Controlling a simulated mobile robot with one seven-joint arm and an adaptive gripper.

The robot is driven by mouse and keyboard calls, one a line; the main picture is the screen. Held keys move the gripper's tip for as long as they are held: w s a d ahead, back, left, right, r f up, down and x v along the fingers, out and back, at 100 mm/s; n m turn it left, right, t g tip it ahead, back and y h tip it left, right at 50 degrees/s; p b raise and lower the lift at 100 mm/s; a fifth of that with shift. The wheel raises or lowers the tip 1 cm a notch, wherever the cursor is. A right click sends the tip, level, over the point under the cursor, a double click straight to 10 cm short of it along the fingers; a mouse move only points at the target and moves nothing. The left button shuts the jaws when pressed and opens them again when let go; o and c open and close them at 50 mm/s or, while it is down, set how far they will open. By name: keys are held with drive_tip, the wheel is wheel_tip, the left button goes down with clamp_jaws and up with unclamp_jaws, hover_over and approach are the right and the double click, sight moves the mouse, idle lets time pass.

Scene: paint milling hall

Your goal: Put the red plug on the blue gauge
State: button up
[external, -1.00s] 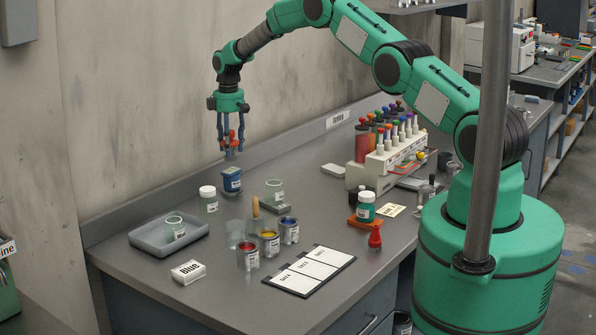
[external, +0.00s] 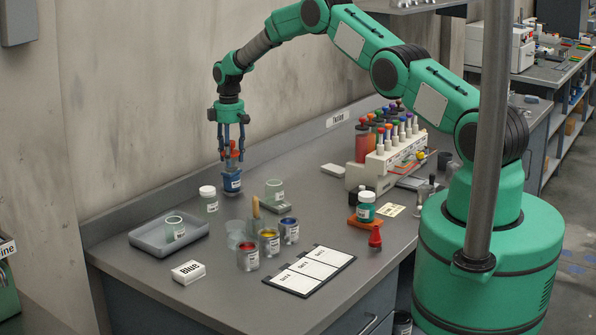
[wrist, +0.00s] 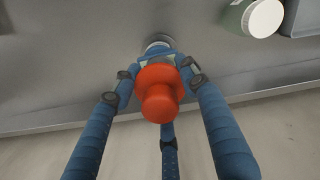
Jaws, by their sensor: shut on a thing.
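The red plug (external: 235,154), orange-red and knobbed, is between the fingers of my gripper (external: 231,152) in the external view. My gripper is shut on it and points straight down. The blue gauge (external: 232,185), a small blue pot shape with a white label, stands upright on the bench directly below the plug. The plug's lower end is at or just over the gauge's top; I cannot tell whether it is seated. In the wrist view the plug (wrist: 160,92) fills the middle between blue fingers and hides part of what lies beneath it.
A grey tray (external: 146,240), paint cans (external: 248,257) and a rack of tubes (external: 385,162) share the bench. The wall is close behind.

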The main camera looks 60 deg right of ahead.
drive_tip(key=shift+f, duration=0.1)
drive_tip(key=o, duration=1.2)
drive_tip(key=shift+o, duration=0.2)
drive_tip(key=shift+r+b, duration=0.6)
drive_tip(key=shift+r, duration=5.5)
